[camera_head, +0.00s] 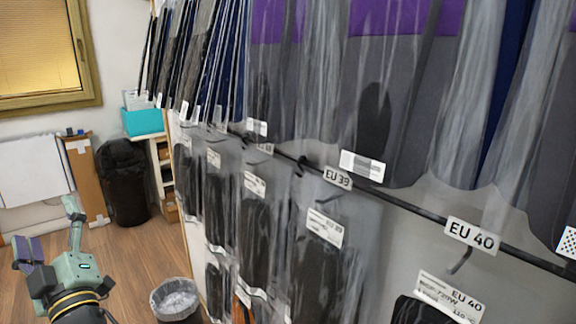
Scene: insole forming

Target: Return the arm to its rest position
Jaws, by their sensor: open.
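My gripper (48,227) is at the lower left of the head view, on the end of my arm. It is pale green with a dark band below it. Its two fingers stand wide apart, and I see nothing between them. It is over the wooden floor, apart from the hanging packs on the right. The rest of my arm is mostly outside the picture.
A rack of clear-bagged insoles (320,225) with size labels fills the right side, close by. A lined waste bin (174,300) stands on the floor below it. A black bag (124,185), a cardboard piece (88,180) and a shelf (160,165) stand behind.

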